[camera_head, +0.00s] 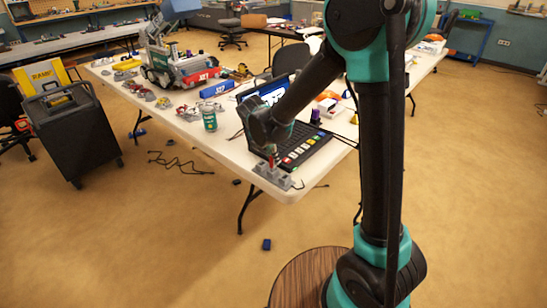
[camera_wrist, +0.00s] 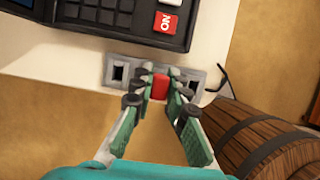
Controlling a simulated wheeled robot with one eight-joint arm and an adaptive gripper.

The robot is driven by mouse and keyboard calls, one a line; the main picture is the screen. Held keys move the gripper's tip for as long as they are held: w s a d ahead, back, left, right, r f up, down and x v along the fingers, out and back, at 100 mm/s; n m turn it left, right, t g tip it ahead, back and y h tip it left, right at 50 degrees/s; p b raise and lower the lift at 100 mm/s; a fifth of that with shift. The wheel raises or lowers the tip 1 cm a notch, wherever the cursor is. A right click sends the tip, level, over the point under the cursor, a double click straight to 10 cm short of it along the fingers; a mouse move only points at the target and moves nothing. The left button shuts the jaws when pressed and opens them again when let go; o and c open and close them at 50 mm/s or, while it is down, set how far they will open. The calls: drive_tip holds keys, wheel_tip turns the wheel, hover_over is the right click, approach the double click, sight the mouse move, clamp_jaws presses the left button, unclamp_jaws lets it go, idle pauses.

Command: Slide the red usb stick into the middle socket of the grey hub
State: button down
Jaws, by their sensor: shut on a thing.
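The grey hub (camera_head: 279,178) lies at the near corner of the white table. In the wrist view the hub (camera_wrist: 118,73) shows a dark socket at its left and another at its right, partly behind a finger. My gripper (camera_head: 271,152) points down over the hub. In the wrist view my gripper (camera_wrist: 160,90) is shut on the red usb stick (camera_wrist: 160,86), which covers the hub's middle. The stick (camera_head: 272,161) looks upright in the head view. The middle socket is hidden, and I cannot tell whether the stick's tip is in it.
A green can (camera_head: 209,118) and several small parts stand further left. The white table's edge (camera_head: 228,158) runs near the hub.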

drive_tip(key=shift+f, duration=0.6)
drive_tip(key=c, duration=1)
unclamp_jaws()
drive_tip(key=shift+r, duration=0.1)
drive_tip(key=shift+r, duration=3.45)
